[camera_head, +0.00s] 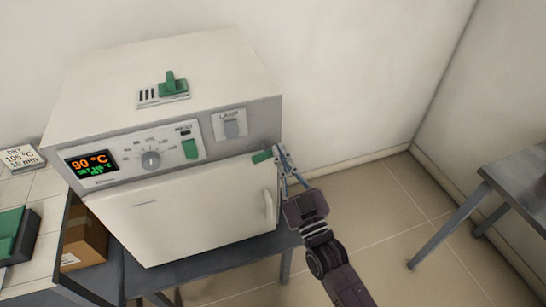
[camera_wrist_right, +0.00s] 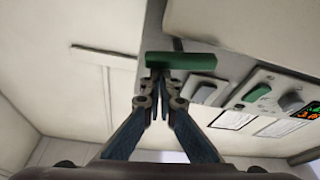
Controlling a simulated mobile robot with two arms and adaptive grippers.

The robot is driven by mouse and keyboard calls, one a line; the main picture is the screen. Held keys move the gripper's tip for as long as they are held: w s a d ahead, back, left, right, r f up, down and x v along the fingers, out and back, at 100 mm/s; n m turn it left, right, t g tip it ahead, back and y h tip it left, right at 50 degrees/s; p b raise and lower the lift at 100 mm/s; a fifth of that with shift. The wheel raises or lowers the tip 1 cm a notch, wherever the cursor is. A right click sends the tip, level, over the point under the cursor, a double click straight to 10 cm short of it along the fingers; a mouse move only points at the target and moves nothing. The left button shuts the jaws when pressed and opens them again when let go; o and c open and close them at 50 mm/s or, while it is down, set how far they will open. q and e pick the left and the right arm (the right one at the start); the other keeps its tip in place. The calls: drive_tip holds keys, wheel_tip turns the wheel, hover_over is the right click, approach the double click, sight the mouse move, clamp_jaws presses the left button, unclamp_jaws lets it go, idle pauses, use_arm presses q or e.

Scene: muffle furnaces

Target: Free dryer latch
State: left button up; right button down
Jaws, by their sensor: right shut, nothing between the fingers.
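The dryer (camera_head: 165,60) is a pale box on a grey stand, and its front door (camera_head: 190,218) looks closed. The green latch (camera_head: 262,157) lies across the door's upper right corner, roughly level. In the wrist view the same green latch (camera_wrist_right: 180,60) is a bar just past my fingertips. My right gripper (camera_head: 278,150) is shut and empty at the latch's right end. Its tips (camera_wrist_right: 157,78) appear at or just short of the bar; I cannot tell whether they touch. My left gripper is out of view.
The panel has a lit display (camera_head: 91,163) reading 90 °C, a round knob (camera_head: 151,160) and a green switch (camera_head: 190,149). A green lever (camera_head: 173,84) stands on top. A door handle (camera_head: 268,204) sits below the latch. A grey table (camera_head: 515,175) stands right; floor between is clear.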

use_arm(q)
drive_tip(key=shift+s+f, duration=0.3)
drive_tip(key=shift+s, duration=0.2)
use_arm(e)
drive_tip(key=shift+d+f+m+t+h, duration=0.15)
drive_tip(key=shift+m+h, duration=0.2)
drive_tip(key=shift+m, duration=0.45)
drive_tip(key=shift+f+m+t+h, duration=0.15)
drive_tip(key=shift+m+h, duration=0.2)
drive_tip(key=shift+m, duration=0.45)
drive_tip(key=shift+r, duration=0.15)
